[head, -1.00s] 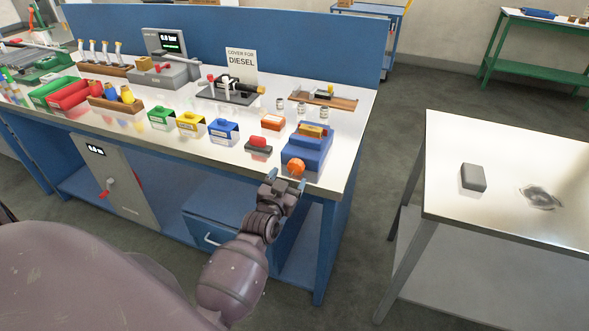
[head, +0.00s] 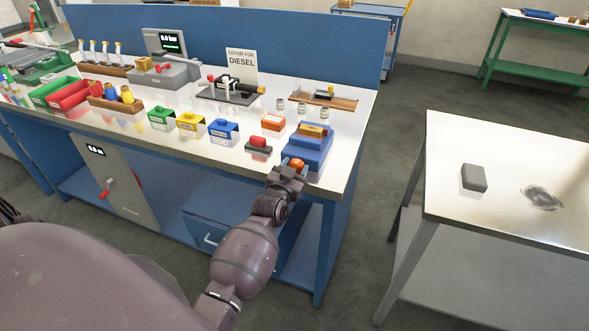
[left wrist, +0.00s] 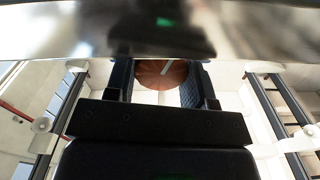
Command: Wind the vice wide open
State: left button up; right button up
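The blue vice (head: 307,150) stands at the right front corner of the workbench, with a yellow-orange piece (head: 314,130) on its top. Its round orange knob (head: 297,164) faces the front edge. My left gripper (head: 294,167) is at this knob, one finger on each side. In the left wrist view, the knob (left wrist: 160,74) with a pale stripe fills the space between the two dark fingers. Whether the fingers press on it or stand just clear, I cannot tell. My right gripper is not in view.
A red-topped button box (head: 258,145) stands left of the vice. Small orange, blue, yellow and green items line the bench. A separate metal table (head: 510,225) at right holds a grey block (head: 474,178). A floor gap separates it from the bench.

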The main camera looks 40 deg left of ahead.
pick_arm(q)
jog(key=shift+c, duration=1.2)
jog(key=shift+r, duration=0.1)
jog(key=shift+c, duration=0.2)
jog(key=shift+r+n+p, duration=0.1)
jog(key=shift+n+p, duration=0.65)
jog(key=shift+n, duration=0.55)
jog(key=shift+n+p, duration=0.3)
jog(key=shift+f, duration=0.2)
jog(key=o, duration=0.9)
jog(key=shift+s, duration=0.35)
jog(key=shift+v, duration=5.1)
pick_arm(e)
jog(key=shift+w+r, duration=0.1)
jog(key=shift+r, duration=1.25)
